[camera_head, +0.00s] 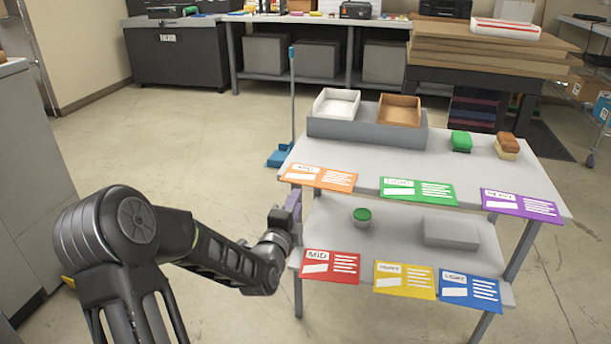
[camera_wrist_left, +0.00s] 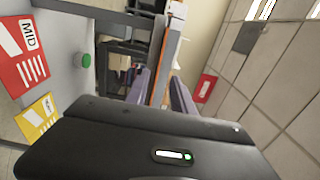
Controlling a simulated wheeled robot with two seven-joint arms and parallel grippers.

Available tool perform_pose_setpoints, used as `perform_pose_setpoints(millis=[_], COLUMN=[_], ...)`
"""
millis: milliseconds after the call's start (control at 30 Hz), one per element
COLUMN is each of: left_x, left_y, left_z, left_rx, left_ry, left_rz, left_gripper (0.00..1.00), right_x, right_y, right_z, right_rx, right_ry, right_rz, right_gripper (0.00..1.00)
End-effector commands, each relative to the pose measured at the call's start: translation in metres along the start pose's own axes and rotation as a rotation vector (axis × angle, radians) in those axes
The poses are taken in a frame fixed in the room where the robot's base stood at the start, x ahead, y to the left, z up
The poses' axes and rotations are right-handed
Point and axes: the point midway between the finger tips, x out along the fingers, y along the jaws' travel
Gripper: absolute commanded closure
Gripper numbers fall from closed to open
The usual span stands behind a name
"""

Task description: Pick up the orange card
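The orange card (camera_head: 318,177) lies at the front left corner of the table's upper shelf, its front edge at the shelf edge. My left gripper (camera_head: 293,203) is just below and left of the card in the head view, at the shelf's left end. In the left wrist view the two purple-grey fingers (camera_wrist_left: 160,88) stand apart. A thin orange edge (camera_wrist_left: 167,68), apparently the card seen edge-on, runs between them in the picture. I cannot tell whether the fingers touch it. My right gripper is not in view.
Green (camera_head: 418,191) and purple (camera_head: 521,205) cards share the upper edge. Red (camera_head: 331,267), yellow (camera_head: 405,280) and blue (camera_head: 469,290) cards line the lower shelf (camera_head: 392,243). A grey holder with two trays (camera_head: 367,131) stands behind.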

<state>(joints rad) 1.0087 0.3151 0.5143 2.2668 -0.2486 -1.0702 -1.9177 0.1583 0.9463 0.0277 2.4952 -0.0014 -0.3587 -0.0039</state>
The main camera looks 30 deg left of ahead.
Motion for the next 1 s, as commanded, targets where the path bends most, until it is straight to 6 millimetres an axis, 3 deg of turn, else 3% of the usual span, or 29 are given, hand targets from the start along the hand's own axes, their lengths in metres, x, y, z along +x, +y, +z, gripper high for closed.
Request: perform_pose_setpoints(millis=[167, 400, 733, 1000], left_x=[0.004, 0.026, 0.029, 0.064], left_y=[0.001, 0.001, 0.001, 0.002], left_z=[0.000, 0.000, 0.000, 0.001], left_rx=[-0.002, -0.004, -0.005, -0.007], left_ry=[0.000, -0.001, 0.000, -0.001], left_rz=[0.002, 0.003, 0.002, 0.002], left_gripper=[0.71, 0.71, 0.71, 0.71], right_x=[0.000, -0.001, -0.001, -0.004], right_y=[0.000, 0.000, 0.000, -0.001], right_z=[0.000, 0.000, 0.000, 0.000], right_rx=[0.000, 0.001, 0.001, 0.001], right_ry=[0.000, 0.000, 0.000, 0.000], right_rz=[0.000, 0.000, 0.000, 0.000], right_gripper=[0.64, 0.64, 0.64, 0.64])
